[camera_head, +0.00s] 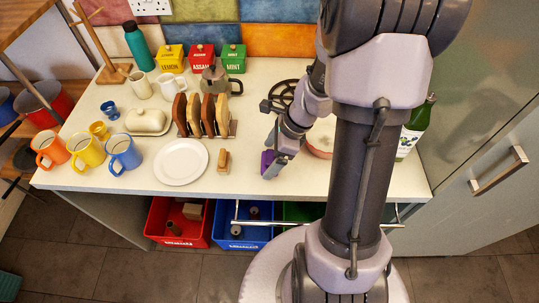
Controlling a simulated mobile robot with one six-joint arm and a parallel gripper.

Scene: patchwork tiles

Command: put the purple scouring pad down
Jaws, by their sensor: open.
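The purple scouring pad (267,160) is at my gripper (270,166), over the right half of the white counter (250,188). The gripper is open and points down at the pad. The pad shows only in part, because the fingers cover some of it. I cannot tell whether it touches the counter or the fingers.
A wooden block-like brush (223,161) and a white plate (181,161) are left of my gripper. Behind stand a toast rack (203,117) and a moka pot (216,80). A bowl (321,138) and a green bottle (413,128) are to the right. Bins (180,222) sit below.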

